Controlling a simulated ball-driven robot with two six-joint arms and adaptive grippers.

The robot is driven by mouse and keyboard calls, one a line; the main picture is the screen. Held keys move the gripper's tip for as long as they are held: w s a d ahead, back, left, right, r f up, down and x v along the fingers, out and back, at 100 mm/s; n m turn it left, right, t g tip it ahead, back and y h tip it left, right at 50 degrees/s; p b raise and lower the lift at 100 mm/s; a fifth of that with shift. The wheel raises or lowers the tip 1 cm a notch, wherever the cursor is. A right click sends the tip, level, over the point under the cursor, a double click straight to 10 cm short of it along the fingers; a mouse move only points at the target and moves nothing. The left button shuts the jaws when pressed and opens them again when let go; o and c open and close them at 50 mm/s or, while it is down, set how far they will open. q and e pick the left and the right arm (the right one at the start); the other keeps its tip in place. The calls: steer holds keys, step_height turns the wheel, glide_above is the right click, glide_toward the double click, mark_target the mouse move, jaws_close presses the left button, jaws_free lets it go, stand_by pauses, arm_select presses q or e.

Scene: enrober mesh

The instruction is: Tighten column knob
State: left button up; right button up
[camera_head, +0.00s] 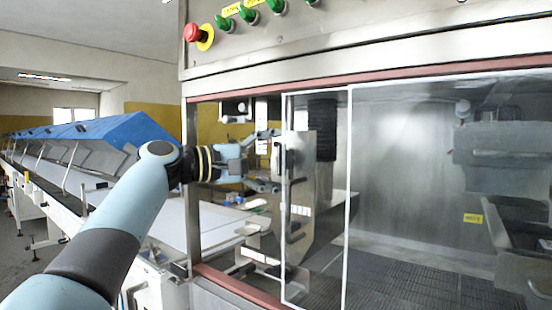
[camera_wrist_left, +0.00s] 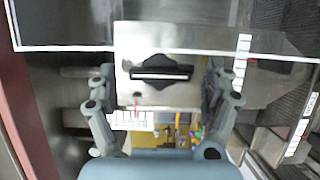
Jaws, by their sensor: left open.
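A black knob (camera_wrist_left: 160,72) with a raised grip bar sits on a bright metal plate (camera_wrist_left: 133,54) in the left wrist view. The bar lies nearly level across the picture. My left gripper (camera_head: 275,160) reaches in from the left in the head view, by the edge of the clear door. Its fingers are spread; in the left wrist view the left gripper (camera_wrist_left: 161,84) has one finger on each side of the plate, with the knob between and apart from both. The knob is hard to make out in the head view. My right gripper is not in view.
A white-framed clear door (camera_head: 348,200) and the machine's red-brown frame (camera_head: 193,225) stand close around the arm. A black bellows column (camera_head: 322,130) is behind the door. A red stop button (camera_head: 193,32) and green buttons (camera_head: 249,15) are above. A blue-covered conveyor (camera_head: 115,130) runs left.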

arm_select(q)
steer(key=shift+w+d, duration=0.1)
steer(key=shift+d, duration=0.05)
steer(key=shift+c, duration=0.3)
steer(key=c, duration=1.1)
steer(key=m+y, duration=0.1)
steer(key=m, duration=0.1)
steer(key=shift+r+m, duration=0.1)
steer(key=shift+m, duration=0.2)
steer(key=shift+m+y, duration=0.3)
steer(key=shift+m, duration=0.2)
steer(key=o, duration=1.2)
steer(key=shift+c, duration=0.2)
